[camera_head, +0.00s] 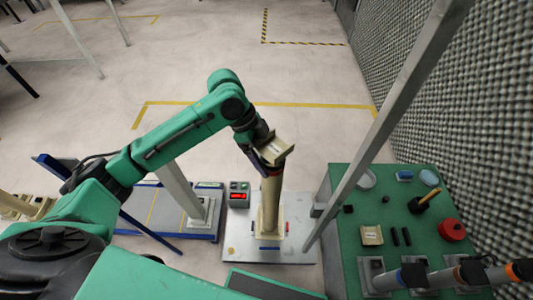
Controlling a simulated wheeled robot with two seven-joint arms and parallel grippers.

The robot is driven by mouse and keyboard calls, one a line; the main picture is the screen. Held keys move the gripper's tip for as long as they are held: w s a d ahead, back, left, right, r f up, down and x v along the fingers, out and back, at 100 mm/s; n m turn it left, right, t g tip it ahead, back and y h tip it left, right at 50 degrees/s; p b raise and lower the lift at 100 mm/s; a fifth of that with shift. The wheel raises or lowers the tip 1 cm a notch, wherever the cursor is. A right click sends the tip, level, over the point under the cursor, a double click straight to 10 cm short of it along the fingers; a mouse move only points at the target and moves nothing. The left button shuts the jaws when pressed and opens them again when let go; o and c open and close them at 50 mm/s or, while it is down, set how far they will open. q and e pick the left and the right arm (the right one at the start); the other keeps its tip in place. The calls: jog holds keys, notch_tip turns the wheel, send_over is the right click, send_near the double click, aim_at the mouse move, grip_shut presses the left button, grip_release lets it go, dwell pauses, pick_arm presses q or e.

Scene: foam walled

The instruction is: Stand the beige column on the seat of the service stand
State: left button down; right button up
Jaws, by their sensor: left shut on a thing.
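The beige column (270,205) stands about upright near the picture's middle, with a light beige plate (278,151) at its top. My left gripper (266,164) is shut on the column near the top; its fingers are partly hidden by the wrist and plate. My right gripper is not in view.
A grey post (385,115) slants between stand and bench. A box with a red display (238,196) is left of the column. A foam wall (470,120) rises at right.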

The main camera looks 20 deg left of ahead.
pick_arm(q)
notch_tip(320, 180, down, 14)
jog(key=shift+s+r+b, duration=0.1)
jog(key=shift+r+b, duration=0.1)
jog(key=shift+b, duration=0.9)
jog(key=shift+c, duration=0.2)
grip_release()
jog(key=shift+s+f, duration=0.1)
jog(key=shift+f, duration=0.05)
jog(key=shift+o, duration=0.2)
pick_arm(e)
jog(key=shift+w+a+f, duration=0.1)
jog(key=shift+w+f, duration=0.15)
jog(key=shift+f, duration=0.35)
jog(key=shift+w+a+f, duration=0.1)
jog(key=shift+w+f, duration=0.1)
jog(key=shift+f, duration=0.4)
pick_arm(q)
jog(key=p+v, duration=0.2)
jog(key=v, duration=1)
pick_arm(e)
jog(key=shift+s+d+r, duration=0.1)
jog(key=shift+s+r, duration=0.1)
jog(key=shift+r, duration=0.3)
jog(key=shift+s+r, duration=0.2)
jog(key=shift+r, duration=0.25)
